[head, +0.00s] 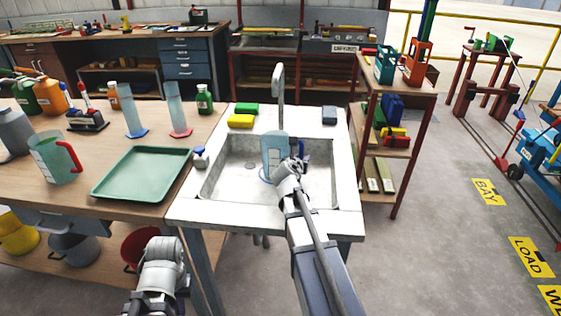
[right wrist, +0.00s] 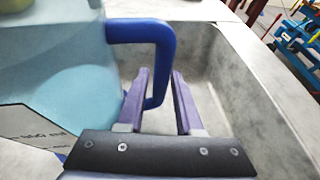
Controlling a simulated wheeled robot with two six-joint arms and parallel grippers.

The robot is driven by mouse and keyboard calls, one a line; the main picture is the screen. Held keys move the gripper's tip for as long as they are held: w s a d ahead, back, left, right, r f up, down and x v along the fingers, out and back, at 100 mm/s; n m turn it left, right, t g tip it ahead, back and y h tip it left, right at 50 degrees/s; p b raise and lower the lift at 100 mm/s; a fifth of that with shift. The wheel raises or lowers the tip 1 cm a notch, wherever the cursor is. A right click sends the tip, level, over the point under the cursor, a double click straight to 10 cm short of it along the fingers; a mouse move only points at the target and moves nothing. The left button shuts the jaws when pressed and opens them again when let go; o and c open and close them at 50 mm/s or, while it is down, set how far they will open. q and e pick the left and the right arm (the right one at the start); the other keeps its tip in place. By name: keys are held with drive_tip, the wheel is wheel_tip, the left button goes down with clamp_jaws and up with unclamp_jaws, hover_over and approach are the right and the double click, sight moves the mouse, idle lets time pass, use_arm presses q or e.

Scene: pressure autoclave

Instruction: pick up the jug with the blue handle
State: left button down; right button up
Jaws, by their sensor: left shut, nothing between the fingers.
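The jug (head: 273,150) is pale translucent blue and stands in the sink basin. Its blue handle (head: 301,150) is on its right side. In the right wrist view the jug body (right wrist: 65,60) fills the left, with a label low on it, and the handle (right wrist: 160,60) loops to the right. My right gripper (right wrist: 160,75) is open, its two purple fingers on either side of the handle's upright part; whether they touch it I cannot tell. In the head view my right arm hides part of the jug's front. My left gripper (head: 161,265) is low at the bottom left, empty, away from the jug.
The sink (head: 340,217) has a tall faucet (head: 279,85) behind the jug and pale walls around it. Green and yellow sponges (head: 243,115) lie on its back edge. Left are a green tray (head: 143,172), a red-handled jug (head: 52,160) and cylinders. A shelf rack (head: 405,150) stands right.

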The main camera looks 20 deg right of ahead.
drive_tip(key=x, duration=0.2)
drive_tip(key=shift+w+d+f, duration=0.2)
drive_tip(key=shift+c, duration=0.3)
clamp_jaws()
idle(0.9)
